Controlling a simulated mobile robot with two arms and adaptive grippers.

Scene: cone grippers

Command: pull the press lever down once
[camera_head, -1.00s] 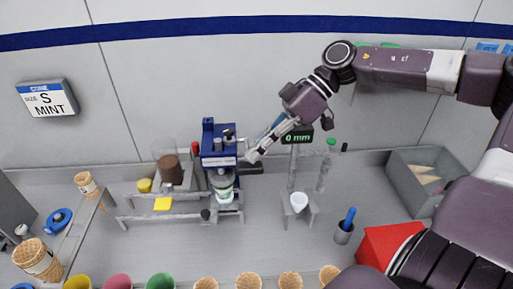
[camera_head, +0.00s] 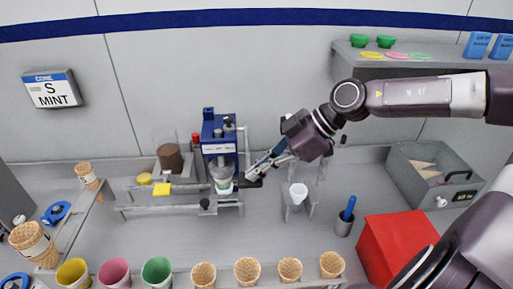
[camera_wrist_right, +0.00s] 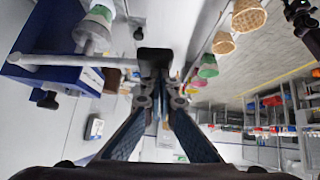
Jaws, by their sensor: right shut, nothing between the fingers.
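The blue press (camera_head: 219,140) stands on the back bench, with a clear cylinder and a pale cup (camera_head: 224,187) under its head. In the right wrist view, the press's grey lever bar (camera_wrist_right: 85,60) runs to a black grip (camera_wrist_right: 155,58). My right gripper (camera_head: 253,175) is shut and empty, reaching in from the right. Its fingertips, also seen in the right wrist view (camera_wrist_right: 155,88), are at the black grip and appear to touch it from above. The exact contact is hidden. My left gripper is not in view.
A small stand with a white cup (camera_head: 298,192) is right of the press. A grey pot with a blue handle (camera_head: 346,216) and a red box (camera_head: 393,248) stand further right. Several cones and coloured cups line the front. A brown-filled jar (camera_head: 169,158) stands left of the press.

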